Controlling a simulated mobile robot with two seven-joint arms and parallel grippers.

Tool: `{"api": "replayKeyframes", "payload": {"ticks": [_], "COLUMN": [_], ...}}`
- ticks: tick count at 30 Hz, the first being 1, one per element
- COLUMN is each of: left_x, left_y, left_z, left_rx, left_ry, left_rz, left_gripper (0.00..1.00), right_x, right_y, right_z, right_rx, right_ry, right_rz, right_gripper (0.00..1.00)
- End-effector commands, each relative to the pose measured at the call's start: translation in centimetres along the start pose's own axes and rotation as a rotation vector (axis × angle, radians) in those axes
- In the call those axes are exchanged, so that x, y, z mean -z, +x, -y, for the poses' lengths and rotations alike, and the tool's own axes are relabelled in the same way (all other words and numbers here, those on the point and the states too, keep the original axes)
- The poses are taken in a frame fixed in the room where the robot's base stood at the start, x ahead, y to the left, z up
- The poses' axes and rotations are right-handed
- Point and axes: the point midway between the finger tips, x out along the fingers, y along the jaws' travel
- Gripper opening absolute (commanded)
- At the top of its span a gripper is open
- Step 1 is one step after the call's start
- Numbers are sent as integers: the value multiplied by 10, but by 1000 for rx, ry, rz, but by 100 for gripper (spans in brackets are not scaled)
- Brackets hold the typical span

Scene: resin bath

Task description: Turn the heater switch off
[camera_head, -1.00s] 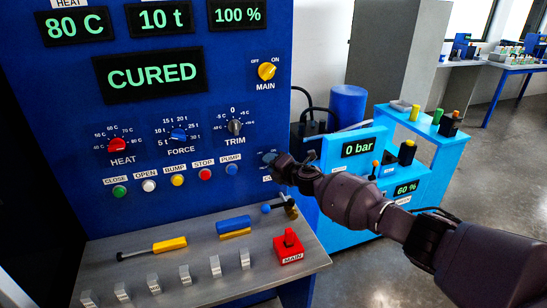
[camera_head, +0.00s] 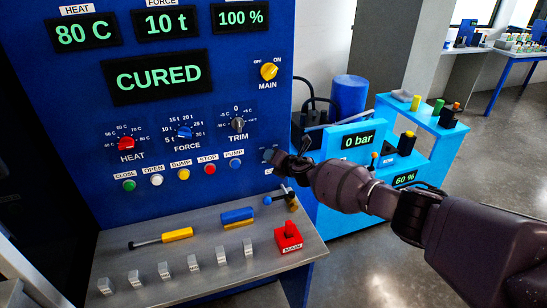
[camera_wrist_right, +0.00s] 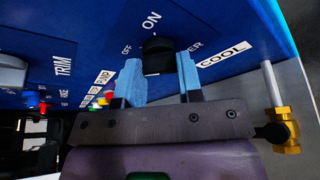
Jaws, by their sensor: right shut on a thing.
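The heater switch (camera_wrist_right: 157,55) is a black knob on the blue panel in the right wrist view, with OFF and ON marks beside it. Its label is partly covered and only the end "ER" shows. My right gripper (camera_wrist_right: 162,80) has its two blue fingers on either side of the knob and is shut on it. Which mark the knob points to is hard to tell. In the head view my right gripper (camera_head: 273,157) is at the panel's lower right edge and hides the switch. My left gripper is not in view.
The COOL label (camera_wrist_right: 223,54) and a brass valve (camera_wrist_right: 283,130) are close to the right gripper. Below it, a grey shelf (camera_head: 205,264) bears a red MAIN switch (camera_head: 288,237) and a yellow-handled tool (camera_head: 178,235). A light blue pump unit (camera_head: 340,178) stands behind the arm.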

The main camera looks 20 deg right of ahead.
Motion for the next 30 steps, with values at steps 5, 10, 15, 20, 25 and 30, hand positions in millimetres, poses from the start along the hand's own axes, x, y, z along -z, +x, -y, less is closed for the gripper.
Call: {"api": "replayKeyframes", "payload": {"ticks": [5,10,15,20,25,30], "left_x": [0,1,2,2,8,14], "left_y": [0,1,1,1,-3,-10], "left_z": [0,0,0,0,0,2], "left_rx": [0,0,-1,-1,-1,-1], "left_ry": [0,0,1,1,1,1], "left_rz": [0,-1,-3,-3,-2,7], "left_gripper": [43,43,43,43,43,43], "right_x": [1,1,0,0,-1,-1], "right_y": [0,0,0,-1,-10,-31], "right_z": [1,1,0,0,0,0], "right_rx": [1,1,0,0,0,2], "right_ry": [-2,-2,-1,0,-1,-1], "right_rz": [-1,-1,0,0,0,-3], "right_gripper": [10,54,60,60,60,60]}}
